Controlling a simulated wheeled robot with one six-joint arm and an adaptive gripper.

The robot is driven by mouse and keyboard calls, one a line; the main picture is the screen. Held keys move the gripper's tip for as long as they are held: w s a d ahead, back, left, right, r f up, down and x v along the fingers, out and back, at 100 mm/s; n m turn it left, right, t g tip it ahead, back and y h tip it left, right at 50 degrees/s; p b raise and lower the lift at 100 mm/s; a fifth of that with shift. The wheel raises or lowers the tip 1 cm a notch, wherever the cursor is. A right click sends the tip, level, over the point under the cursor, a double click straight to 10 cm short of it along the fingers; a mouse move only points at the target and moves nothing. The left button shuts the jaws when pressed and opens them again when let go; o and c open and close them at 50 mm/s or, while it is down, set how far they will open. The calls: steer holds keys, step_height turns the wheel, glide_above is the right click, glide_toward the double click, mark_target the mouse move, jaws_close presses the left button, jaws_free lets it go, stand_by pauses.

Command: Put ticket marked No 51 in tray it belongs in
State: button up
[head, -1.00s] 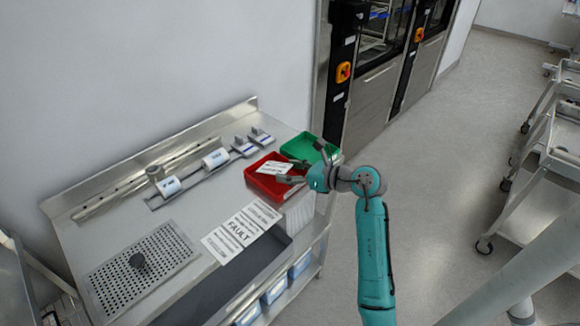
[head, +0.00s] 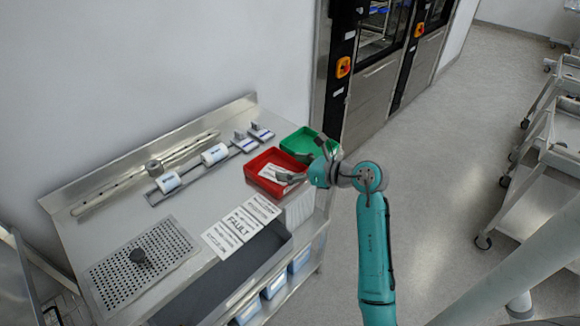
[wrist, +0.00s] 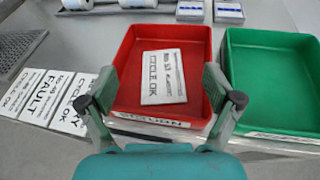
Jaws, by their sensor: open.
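A white ticket (wrist: 163,77) lies in the red tray (wrist: 125,108), a little tilted to the tray's sides. It reads "CYCLE OK", with a smaller line above that seems to show 51. It also shows in the head view (head: 268,172). My gripper (wrist: 159,80) is open, its fingers apart on either side of the ticket and clear of it. In the head view my gripper (head: 303,161) is at the right side of the red tray. A green tray (head: 300,140) stands beside the red one, and looks empty. The front labels of both trays are hard to read.
Several tickets, one marked FAULT (wrist: 42,95), lie on the steel bench left of the red tray. White rolls (head: 214,155) and small label stacks stand behind. A perforated plate (head: 110,280) is at the left. Open floor lies right of the bench.

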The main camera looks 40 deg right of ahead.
steer(key=v, duration=1.1)
steer(key=shift+s, duration=0.3)
steer(key=s+a+r+m+t+y, duration=0.1)
steer(key=s+a+m+t+y, duration=0.2)
steer(key=a, duration=0.6)
steer(key=s+a+r+m+t+y, duration=0.1)
steer(key=s+a+m+t, duration=0.1)
steer(key=a+m, duration=0.45)
steer(key=s+a+r+m+t+y, duration=0.1)
steer(key=s+a+m+t+y, duration=0.15)
steer(key=a, duration=0.75)
steer(key=s+a+f+m+g+h, duration=0.1)
steer(key=s+f+m+g+h, duration=0.2)
steer(key=s+m, duration=0.7)
steer(key=s+a+f+m+g+h, duration=0.1)
steer(key=s+f+m+g+h, duration=0.2)
steer(key=s+f+m+h, duration=0.4)
steer(key=s+f+m, duration=0.4)
steer(key=m, duration=0.5)
steer(key=shift+s+g, duration=0.15)
steer(key=shift+g, duration=0.2)
steer(key=shift+r, duration=0.1)
